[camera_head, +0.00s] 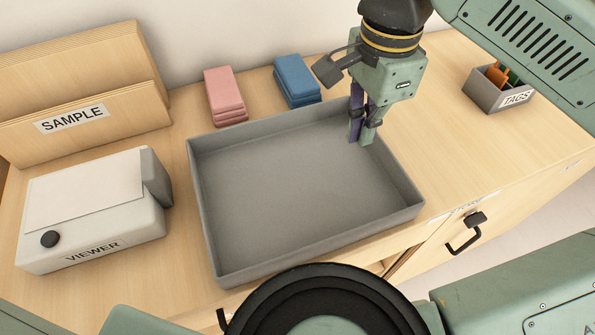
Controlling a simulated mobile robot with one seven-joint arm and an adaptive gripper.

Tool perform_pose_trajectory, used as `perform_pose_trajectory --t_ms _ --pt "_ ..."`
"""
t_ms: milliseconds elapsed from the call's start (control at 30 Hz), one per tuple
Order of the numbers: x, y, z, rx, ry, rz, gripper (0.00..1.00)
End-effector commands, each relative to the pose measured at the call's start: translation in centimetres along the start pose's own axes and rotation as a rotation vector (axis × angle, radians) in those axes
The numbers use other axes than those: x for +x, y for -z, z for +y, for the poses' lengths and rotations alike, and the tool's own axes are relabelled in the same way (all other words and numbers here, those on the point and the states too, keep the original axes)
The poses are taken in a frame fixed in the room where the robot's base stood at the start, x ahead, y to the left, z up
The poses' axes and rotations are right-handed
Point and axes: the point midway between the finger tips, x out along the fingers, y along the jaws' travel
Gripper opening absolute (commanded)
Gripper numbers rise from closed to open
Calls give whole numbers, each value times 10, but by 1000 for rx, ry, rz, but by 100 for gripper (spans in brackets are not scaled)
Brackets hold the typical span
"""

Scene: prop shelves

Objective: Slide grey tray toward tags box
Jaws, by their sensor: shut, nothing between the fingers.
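The grey tray (207,240) is a shallow, empty rectangular tray in the middle of the wooden top. Its front corner is close to the top's front edge. The tags box (484,93) is a small grey box labelled TAGS at the far right, with orange and green items inside. My gripper (358,140) is shut with nothing in it, pointing down. Its fingertips appear at the tray's right side, over the inner face of the right wall; I cannot tell whether they touch it. The tags box stands well to the right of the tray, apart from it.
A white VIEWER device (95,215) and a wooden SAMPLE holder (75,95) stand on the left. A pink stack (224,95) and a blue stack (296,80) lie behind the tray. Wooden surface between tray and tags box is clear. A dark handle (466,236) is on the front.

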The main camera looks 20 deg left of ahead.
Motion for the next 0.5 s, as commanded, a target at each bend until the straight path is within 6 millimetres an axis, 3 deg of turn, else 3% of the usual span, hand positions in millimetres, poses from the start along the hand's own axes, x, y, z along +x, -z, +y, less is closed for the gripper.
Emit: perform_pose_trajectory --t_ms 500 --pt "22 0 0 -1 0 -1 0"
